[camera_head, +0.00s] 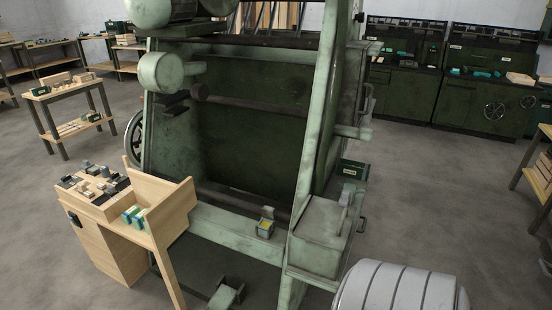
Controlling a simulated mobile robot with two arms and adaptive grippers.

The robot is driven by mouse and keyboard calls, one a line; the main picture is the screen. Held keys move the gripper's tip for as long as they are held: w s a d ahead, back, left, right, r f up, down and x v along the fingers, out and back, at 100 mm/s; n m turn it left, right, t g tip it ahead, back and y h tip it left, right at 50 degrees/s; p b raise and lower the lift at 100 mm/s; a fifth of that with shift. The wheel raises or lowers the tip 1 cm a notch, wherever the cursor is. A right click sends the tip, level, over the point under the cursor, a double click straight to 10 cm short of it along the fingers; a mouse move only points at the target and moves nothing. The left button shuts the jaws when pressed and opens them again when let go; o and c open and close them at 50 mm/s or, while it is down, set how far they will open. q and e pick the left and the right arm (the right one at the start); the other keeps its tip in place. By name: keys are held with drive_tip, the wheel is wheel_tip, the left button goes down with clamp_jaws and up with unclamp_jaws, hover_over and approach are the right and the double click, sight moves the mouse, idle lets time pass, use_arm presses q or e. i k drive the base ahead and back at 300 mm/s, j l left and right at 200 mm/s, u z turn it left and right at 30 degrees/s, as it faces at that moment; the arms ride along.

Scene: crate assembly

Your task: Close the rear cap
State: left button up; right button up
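A large worn green machine (255,130) fills the middle of the head view. A pale green cylinder (160,72) sticks out at its upper left, and a larger one (150,10) is cut off by the top edge. A grey-green box (318,235) with a small upright handle (345,195) sits at its lower right. I cannot tell which part is the rear cap, or whether it is open. Neither of my grippers is in view.
A wooden stand (110,245) with small grey and black parts is at the lower left. A white ribbed rounded thing (395,285) is at the bottom right. Green cabinets (465,90) line the back right. Grey floor (430,190) is clear at right.

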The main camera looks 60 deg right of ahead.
sight(267, 212)
drive_tip(key=l+u, duration=0.15)
drive_tip(key=l, duration=1)
drive_tip(key=l+u, duration=0.15)
drive_tip(key=l, duration=1)
drive_tip(key=k, duration=0.05)
